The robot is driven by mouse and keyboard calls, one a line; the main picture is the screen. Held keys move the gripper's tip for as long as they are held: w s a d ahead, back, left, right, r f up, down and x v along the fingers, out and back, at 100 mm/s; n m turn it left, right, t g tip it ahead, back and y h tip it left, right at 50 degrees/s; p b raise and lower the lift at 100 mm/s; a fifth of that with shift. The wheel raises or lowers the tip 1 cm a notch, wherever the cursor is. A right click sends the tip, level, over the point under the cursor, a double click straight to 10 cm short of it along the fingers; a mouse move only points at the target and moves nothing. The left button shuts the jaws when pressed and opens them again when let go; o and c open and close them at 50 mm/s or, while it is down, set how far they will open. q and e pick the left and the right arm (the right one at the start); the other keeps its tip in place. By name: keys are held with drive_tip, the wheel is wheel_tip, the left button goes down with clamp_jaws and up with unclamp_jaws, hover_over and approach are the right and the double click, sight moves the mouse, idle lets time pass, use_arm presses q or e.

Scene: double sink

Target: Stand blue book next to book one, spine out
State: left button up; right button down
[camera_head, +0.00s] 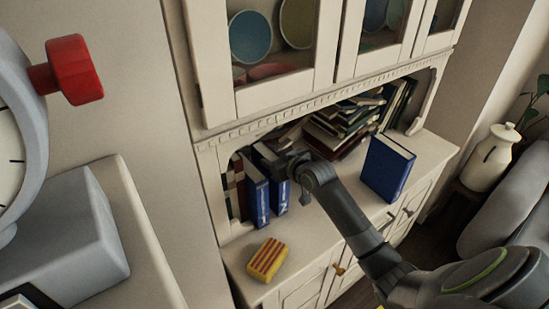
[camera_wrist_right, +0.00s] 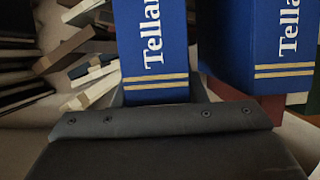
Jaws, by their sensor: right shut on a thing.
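A blue book (camera_head: 281,197) stands upright in the cabinet niche, its lettered spine facing out. My right gripper (camera_head: 289,166) is shut on it from the front; the right wrist view shows its blue spine (camera_wrist_right: 152,45) between the jaws. Just left of it in the head view stands another blue book (camera_head: 257,197), also upright and spine out; it shows at the right of the wrist view (camera_wrist_right: 262,50). A narrow gap seems to lie between them. Whether the held book's base touches the shelf I cannot tell. A third blue book (camera_head: 388,168) stands apart on the counter at right. My left gripper is out of view.
A yellow and red striped block (camera_head: 268,258) lies on the counter in front of the books. Stacked books (camera_head: 340,125) fill the niche behind and right of my gripper. Glass-doored cupboards (camera_head: 275,40) hang above. The counter between gripper and right book is clear.

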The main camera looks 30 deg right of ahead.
drive_tip(key=c, duration=1.3)
unclamp_jaws()
drive_tip(key=shift+f, duration=0.15)
drive_tip(key=o, duration=0.4)
drive_tip(key=shift+s+r, duration=0.1)
drive_tip(key=shift+r, duration=0.1)
drive_tip(key=b+v, duration=0.1)
drive_tip(key=v, duration=1.1)
drive_tip(key=shift+f, duration=0.15)
